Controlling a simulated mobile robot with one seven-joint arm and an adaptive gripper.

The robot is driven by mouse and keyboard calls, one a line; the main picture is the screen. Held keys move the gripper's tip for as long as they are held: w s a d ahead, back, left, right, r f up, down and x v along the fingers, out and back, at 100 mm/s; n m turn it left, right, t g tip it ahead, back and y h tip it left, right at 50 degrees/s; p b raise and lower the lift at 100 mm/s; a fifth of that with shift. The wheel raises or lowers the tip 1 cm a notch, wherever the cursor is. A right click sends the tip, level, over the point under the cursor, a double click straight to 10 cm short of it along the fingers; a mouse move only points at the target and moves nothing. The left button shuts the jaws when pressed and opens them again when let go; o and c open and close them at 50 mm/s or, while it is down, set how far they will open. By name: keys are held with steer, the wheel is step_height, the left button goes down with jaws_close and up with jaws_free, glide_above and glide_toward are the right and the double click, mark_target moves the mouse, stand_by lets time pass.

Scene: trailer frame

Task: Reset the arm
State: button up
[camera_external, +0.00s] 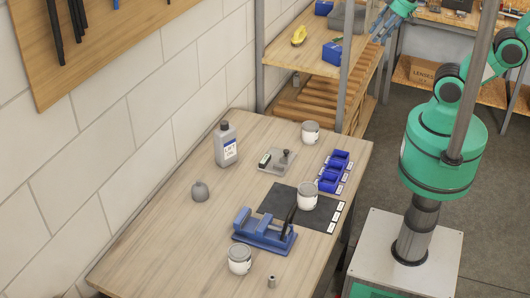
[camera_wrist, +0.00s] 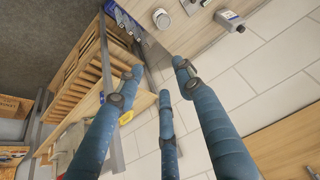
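My arm is green and stands on a pale pedestal at the right in the external view. It is raised, and its end reaches left toward the shelf at the top. My gripper (camera_external: 384,26) has blue-grey fingers and hangs in the air near the shelf's right post, with no object visible in it. In the wrist view my gripper (camera_wrist: 158,78) shows three blue fingers spread apart, with nothing between them. The external view cuts off part of the upper arm at its right edge, and a grey post crosses in front of the arm.
The workbench (camera_external: 150,245) holds a grey bottle (camera_external: 226,148), several white cans, blue bins (camera_external: 328,180) and a blue vise (camera_external: 262,232). The wooden shelf (camera_external: 300,62) holds a yellow item (camera_external: 299,36) and a blue bin (camera_external: 332,54). Open floor (camera_external: 385,150) lies between bench and arm.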

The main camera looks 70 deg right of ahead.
steer(key=shift+s+d+f, duration=0.15)
steer(key=shift+s, duration=0.1)
steer(key=shift+f, duration=0.1)
step_height(320, 180, down, 11)
steer(key=b, duration=1.1)
